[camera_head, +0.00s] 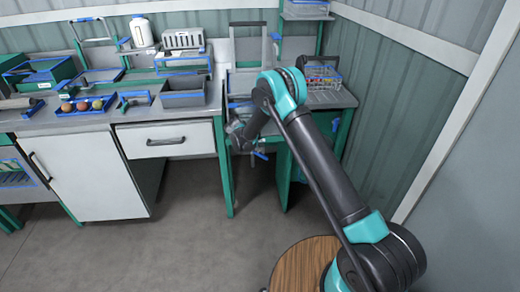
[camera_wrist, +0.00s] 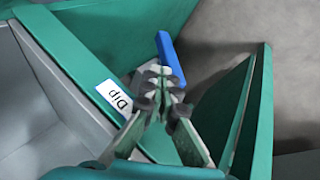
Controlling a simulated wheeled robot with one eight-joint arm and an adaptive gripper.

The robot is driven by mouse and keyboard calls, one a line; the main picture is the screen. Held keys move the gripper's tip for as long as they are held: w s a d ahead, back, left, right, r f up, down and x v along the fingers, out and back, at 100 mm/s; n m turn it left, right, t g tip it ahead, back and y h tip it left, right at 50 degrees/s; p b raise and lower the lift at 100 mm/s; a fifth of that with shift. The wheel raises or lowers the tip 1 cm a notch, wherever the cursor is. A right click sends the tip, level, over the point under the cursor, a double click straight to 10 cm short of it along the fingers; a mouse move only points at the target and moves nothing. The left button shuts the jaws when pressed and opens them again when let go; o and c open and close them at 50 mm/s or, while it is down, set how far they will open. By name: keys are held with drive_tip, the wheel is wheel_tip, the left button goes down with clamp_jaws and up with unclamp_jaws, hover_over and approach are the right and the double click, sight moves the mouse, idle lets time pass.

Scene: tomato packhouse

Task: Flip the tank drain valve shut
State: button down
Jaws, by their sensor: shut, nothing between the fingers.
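The blue valve lever (camera_wrist: 170,60) shows in the wrist view, just beyond my fingertips and a little to their right. It is a flat bar, standing tilted out from the green frame (camera_wrist: 82,65) with the "Dip" label (camera_wrist: 114,101). My gripper (camera_wrist: 164,78) is shut and empty, its tips close to the lever's lower end; I cannot tell whether they touch. In the head view, a small blue piece (camera_head: 261,155), apparently the lever, shows beside my gripper (camera_head: 245,149), below the bench's front edge.
Green bench legs (camera_head: 224,170) stand close to my gripper. A white drawer cabinet (camera_head: 165,139) is at left, with a tomato tray (camera_head: 85,106) and grey bin (camera_head: 183,92) above. A wire basket (camera_head: 322,76) stands at right. The floor (camera_head: 190,205) in front is clear.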

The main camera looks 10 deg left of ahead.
drive_tip(key=shift+s+a+f+n+t+h, duration=0.15)
drive_tip(key=shift+a+f+n+t+h, duration=0.2)
drive_tip(key=shift+a+h, duration=0.5)
drive_tip(key=shift+s+a+f, duration=0.25)
drive_tip(key=shift+a+f, duration=0.15)
drive_tip(key=shift+f, duration=0.3)
drive_tip(key=shift+a+f, duration=0.1)
